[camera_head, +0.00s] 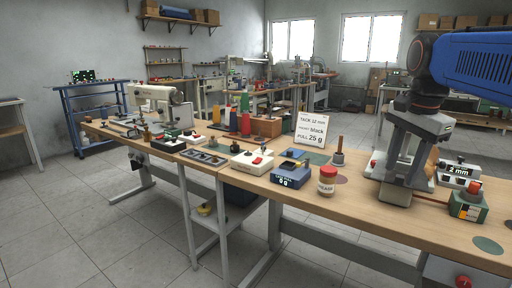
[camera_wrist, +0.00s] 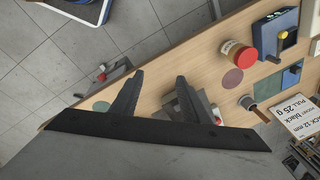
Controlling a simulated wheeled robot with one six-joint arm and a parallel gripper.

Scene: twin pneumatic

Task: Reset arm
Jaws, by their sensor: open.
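My gripper (camera_head: 396,192) points down over the right part of the wooden workbench (camera_head: 345,205) in the head view. It hides part of the devices behind it. In the wrist view my gripper (camera_wrist: 160,76) has its two dark fingers apart, with bare wood between the tips and nothing held. My blue arm comes in from the upper right of the head view. Whether the fingertips touch the bench is hard to tell.
A 2 mm display box (camera_head: 459,170) and a green box (camera_head: 468,206) stand right. A sign (camera_head: 312,131) stands behind. Bare bench lies in front.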

